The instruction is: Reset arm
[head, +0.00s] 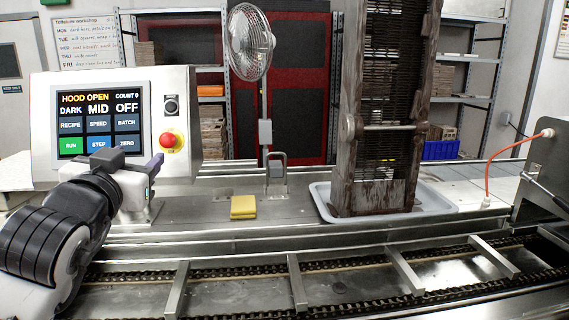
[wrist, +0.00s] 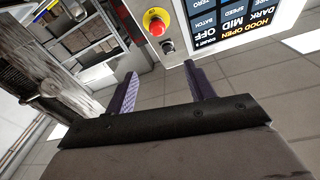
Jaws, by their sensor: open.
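My arm reaches in from the lower left in the head view, in front of the control panel's lower part. My gripper (head: 153,163) is raised beside the panel's lower right edge. In the wrist view my gripper (wrist: 160,85) shows two purple fingers spread apart, with nothing between them. The RUN button is green and the STEP button is blue. A red stop button (head: 172,139) sits right of the screen. It also shows in the wrist view (wrist: 156,28).
A yellow sponge-like block (head: 243,207) lies on the steel bench. A tall brown-stained rack (head: 345,190) stands in a grey tray (head: 448,207). A chain conveyor (head: 240,290) with crossbars runs along the front. A fan (head: 250,42) stands behind. An orange hose (head: 487,165) is at right.

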